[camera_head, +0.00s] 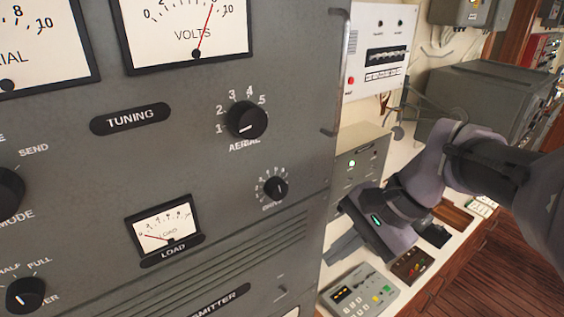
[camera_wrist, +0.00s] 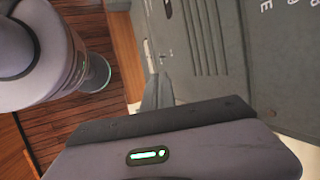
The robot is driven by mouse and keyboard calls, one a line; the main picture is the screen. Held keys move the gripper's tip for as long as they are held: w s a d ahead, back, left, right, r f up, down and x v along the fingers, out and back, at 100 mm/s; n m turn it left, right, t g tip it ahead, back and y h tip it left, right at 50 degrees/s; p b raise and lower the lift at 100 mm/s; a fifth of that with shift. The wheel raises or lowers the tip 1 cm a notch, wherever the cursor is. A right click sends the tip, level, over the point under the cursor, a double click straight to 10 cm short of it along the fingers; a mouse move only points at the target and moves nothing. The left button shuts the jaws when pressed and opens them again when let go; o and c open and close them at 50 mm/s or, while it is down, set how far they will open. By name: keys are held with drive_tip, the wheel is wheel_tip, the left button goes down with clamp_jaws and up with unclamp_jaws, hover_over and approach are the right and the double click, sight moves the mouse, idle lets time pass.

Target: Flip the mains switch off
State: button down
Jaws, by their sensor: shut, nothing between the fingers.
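A small toggle switch (camera_head: 281,288) sits low on the right of the grey transmitter panel (camera_head: 100,185), right of the transmitter label. I take it as the mains switch; its lettering is too small to read. It also shows small in the wrist view (camera_wrist: 162,58), left of the vent slots. Its lever position is too small to tell. My gripper (camera_head: 338,250) is shut and empty, right of the panel's edge, apart from the switch. Its fingers point left, partly hidden behind the panel's edge. In the wrist view the fingers (camera_wrist: 157,92) show just below the switch.
The panel carries an aerial knob (camera_head: 246,120), a smaller knob (camera_head: 275,188) and a load meter (camera_head: 166,227). A grey handle (camera_head: 342,75) juts from its right edge. A keypad device (camera_head: 360,295) lies on the white desk below my gripper. Wooden floor (camera_head: 490,270) is open at right.

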sight(287, 291)
drive_tip(key=b+x, duration=0.2)
drive_tip(key=x, duration=1.1)
drive_tip(key=shift+w+a+f, duration=0.1)
drive_tip(key=shift+a+f, duration=0.1)
drive_tip(key=shift+f, duration=0.1)
drive_tip(key=shift+w+f, duration=0.1)
